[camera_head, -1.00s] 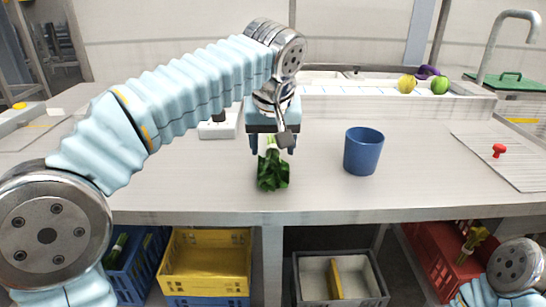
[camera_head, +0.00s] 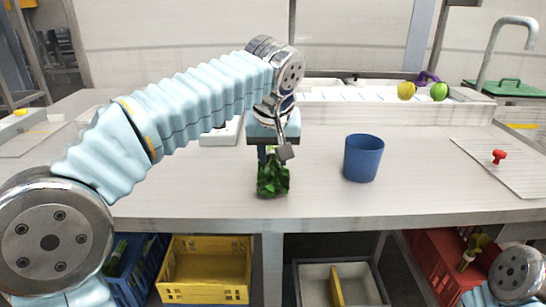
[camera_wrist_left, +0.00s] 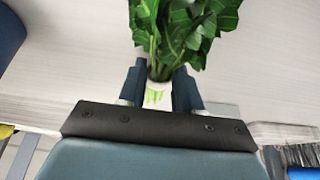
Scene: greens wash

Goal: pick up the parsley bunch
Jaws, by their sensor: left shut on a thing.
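The parsley bunch (camera_head: 272,179) is dark green and leafy, near the front edge of the bench in the head view, just left of the blue cup. My left gripper (camera_head: 271,153) comes down over its stem end, with the fingers closed in on it. In the left wrist view, the pale cut stems (camera_wrist_left: 157,93) sit between the two fingers (camera_wrist_left: 158,88), and the leaves (camera_wrist_left: 190,30) spread out beyond them. I cannot tell whether the leaves still touch the bench. My right gripper is out of view.
The blue cup (camera_head: 363,158) stands right of the parsley. A white sheet (camera_head: 503,160) with a red-handled item (camera_head: 499,157) lies at the right. A white trough (camera_head: 400,108), a yellow fruit (camera_head: 406,91) and a green one (camera_head: 439,92) are behind. Crates, including a yellow one (camera_head: 207,285), sit below.

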